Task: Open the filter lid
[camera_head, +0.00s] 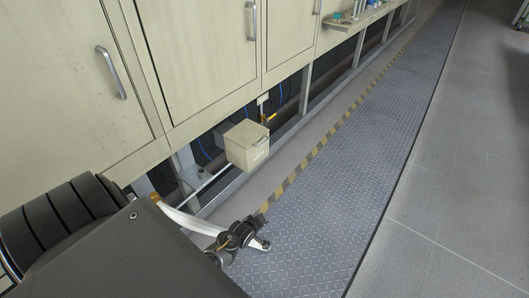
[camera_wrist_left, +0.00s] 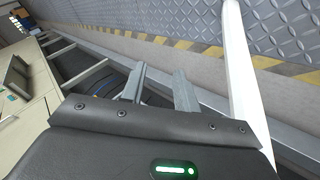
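The filter is probably the small beige box (camera_head: 236,153) below the cabinets in the head view. Its lid (camera_head: 248,131) carries a pale handle (camera_head: 261,141) and looks closed. My left gripper (camera_wrist_left: 157,72) shows in the left wrist view with its two grey fingers apart and nothing between them. In the head view a large dark arm part, probably mine, fills the lower left, well in front of the box, and hides what lies behind it. My right gripper is not seen.
Beige cabinets (camera_head: 195,70) with metal handles line the left. A pale pipe (camera_head: 213,178) runs from the box. A dark jointed part with a silver tip (camera_head: 259,244) is close by; I cannot tell what it is. The patterned walkway (camera_head: 340,165) is clear.

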